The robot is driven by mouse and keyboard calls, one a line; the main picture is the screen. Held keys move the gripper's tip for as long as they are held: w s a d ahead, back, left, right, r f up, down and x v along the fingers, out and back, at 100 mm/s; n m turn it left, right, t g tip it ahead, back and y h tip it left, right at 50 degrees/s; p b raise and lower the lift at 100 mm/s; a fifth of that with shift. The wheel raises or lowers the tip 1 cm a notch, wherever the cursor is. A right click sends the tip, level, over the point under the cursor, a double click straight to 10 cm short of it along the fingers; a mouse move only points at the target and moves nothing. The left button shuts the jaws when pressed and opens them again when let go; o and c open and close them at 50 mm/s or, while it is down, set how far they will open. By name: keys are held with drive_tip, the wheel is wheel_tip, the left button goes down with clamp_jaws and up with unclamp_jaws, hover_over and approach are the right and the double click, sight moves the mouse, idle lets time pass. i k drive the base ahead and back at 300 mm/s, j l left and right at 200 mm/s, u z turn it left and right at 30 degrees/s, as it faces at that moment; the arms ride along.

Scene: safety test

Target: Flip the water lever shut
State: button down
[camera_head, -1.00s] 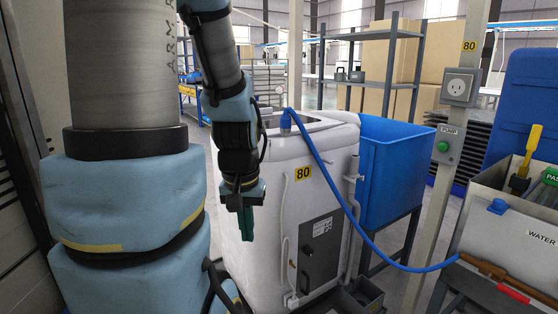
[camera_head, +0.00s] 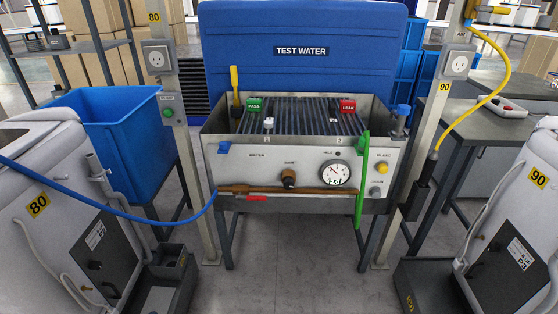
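A grey test tank (camera_head: 300,165) stands in the middle with a label that seems to read WATER on its front panel. A copper-brown pipe (camera_head: 320,190) runs along the lower front, and the blue hose (camera_head: 150,218) joins its left end. A short red lever (camera_head: 257,198) lies roughly level just below the pipe, near that end. A blue fitting (camera_head: 223,148) sits at the panel's upper left. I cannot tell for certain which part is the water lever. My gripper is out of view.
A round gauge (camera_head: 335,173), a dark knob (camera_head: 289,177) and a long upright green bar (camera_head: 361,180) are on the tank's front. White machines marked 80 (camera_head: 30,160) and 90 (camera_head: 505,225) flank it. The floor (camera_head: 285,260) between them is clear.

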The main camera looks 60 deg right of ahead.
sight(239, 196)
drive_tip(key=z, duration=2.1)
